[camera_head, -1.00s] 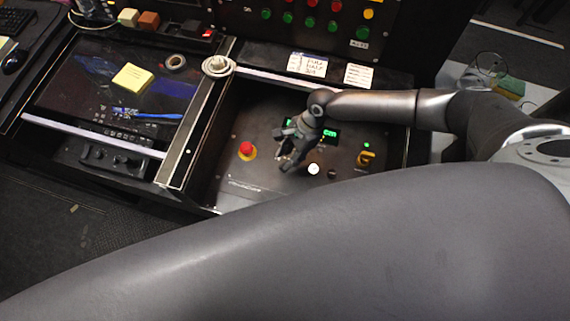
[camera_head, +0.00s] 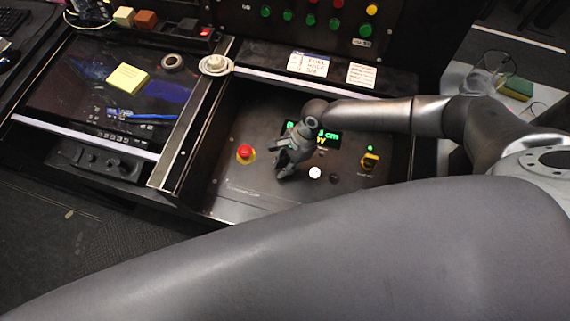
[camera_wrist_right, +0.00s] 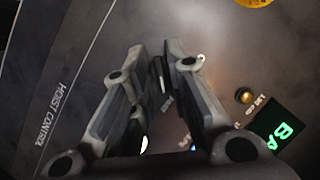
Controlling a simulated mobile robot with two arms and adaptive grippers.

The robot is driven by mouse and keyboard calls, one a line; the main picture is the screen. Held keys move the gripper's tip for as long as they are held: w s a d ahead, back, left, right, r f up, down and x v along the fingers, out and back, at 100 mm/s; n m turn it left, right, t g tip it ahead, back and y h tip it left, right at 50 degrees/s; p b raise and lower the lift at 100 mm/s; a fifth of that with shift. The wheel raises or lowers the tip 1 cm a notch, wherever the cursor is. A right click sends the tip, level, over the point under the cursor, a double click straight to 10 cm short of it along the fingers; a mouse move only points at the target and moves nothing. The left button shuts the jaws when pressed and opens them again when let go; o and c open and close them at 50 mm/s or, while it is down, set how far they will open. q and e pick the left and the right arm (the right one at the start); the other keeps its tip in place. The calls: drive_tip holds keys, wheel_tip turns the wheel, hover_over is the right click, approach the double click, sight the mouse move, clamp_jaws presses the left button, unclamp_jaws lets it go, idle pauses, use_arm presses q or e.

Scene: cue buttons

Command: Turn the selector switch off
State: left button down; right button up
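My left gripper is not in view.
A red mushroom button (camera_head: 245,152) sits left of the gripper, a white lit button (camera_head: 315,172) just right. A green display (camera_head: 328,136) is partly hidden behind the gripper. A raised rail (camera_head: 196,118) bounds the panel on the left.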

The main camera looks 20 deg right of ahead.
clamp_jaws()
